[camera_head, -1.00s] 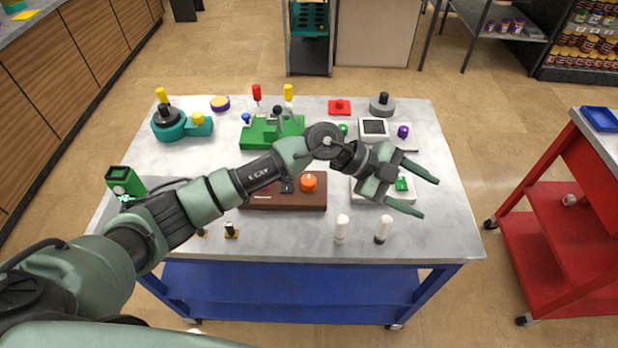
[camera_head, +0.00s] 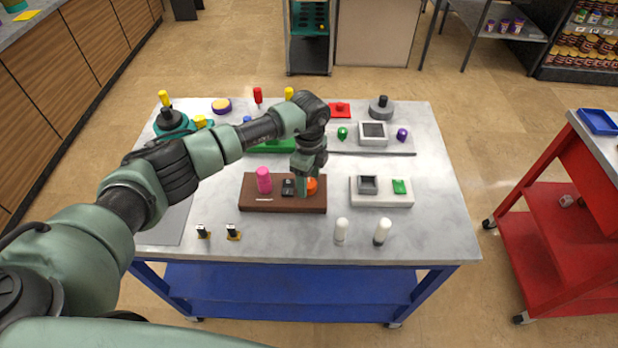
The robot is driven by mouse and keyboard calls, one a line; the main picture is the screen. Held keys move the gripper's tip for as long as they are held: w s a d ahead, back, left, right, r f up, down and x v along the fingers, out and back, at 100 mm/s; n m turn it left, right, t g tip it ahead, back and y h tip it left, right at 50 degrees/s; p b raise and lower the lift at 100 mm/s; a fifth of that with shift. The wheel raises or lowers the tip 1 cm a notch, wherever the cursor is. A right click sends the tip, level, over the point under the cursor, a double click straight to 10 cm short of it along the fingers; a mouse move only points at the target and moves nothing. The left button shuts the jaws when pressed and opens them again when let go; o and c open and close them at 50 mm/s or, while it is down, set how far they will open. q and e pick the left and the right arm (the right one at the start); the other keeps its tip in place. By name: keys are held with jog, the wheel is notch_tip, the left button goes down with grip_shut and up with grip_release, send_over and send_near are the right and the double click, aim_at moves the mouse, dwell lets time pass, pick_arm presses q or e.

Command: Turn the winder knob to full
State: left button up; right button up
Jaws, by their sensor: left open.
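An orange knob (camera_head: 312,187) sits at the right end of a brown base (camera_head: 283,207) near the front middle of the table; I take it to be the winder knob. My left gripper (camera_head: 308,182) points down at the orange knob, and its fingers cover part of it. The gripper is open; whether its fingers touch the knob I cannot tell. The knob's dial position is hidden. A black switch (camera_head: 288,187) and a pink cylinder (camera_head: 264,180) stand on the same base, left of the knob. My right gripper is not in view.
A white box (camera_head: 382,199) with a grey frame and green button lies just right of the base. Two white-topped pegs (camera_head: 341,230) stand at the front. A green block (camera_head: 280,145) lies behind, partly under my arm. The table's right side (camera_head: 443,215) is clear.

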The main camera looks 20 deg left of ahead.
pick_arm(q)
jog(key=shift+f, duration=0.5)
jog(key=c, duration=1.2)
grip_shut()
